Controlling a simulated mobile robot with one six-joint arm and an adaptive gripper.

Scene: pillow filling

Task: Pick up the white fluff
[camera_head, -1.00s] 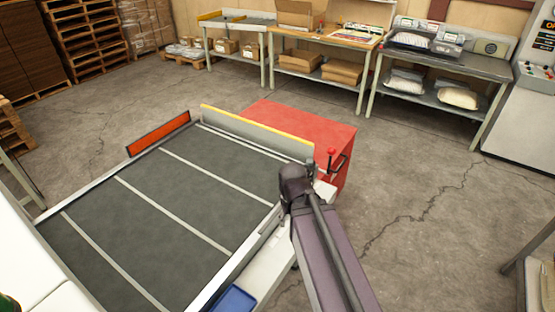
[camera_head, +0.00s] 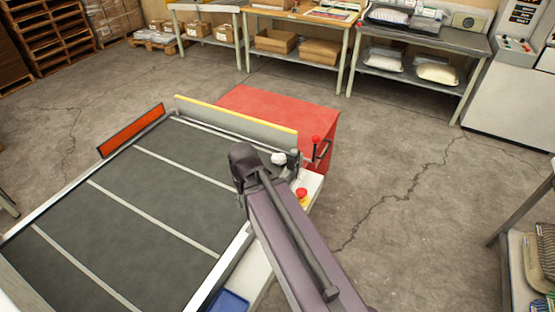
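A small white rounded thing (camera_head: 278,158) shows just right of my arm's dark joint, near the right end of the conveyor's back fence. It may be the white fluff, but it is too small to be sure. It appears beside a dark grey upright part (camera_head: 293,161); I cannot tell whether they touch. My purple-grey arm reaches up from the bottom right to the conveyor's right edge.
The dark conveyor (camera_head: 150,205) has pale cross strips and a yellow-topped back fence (camera_head: 235,121). A red box (camera_head: 285,108) stands behind it. A red button (camera_head: 301,193) and blue tray (camera_head: 229,301) lie along its right side. Benches line the back; the floor (camera_head: 400,165) at right is clear.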

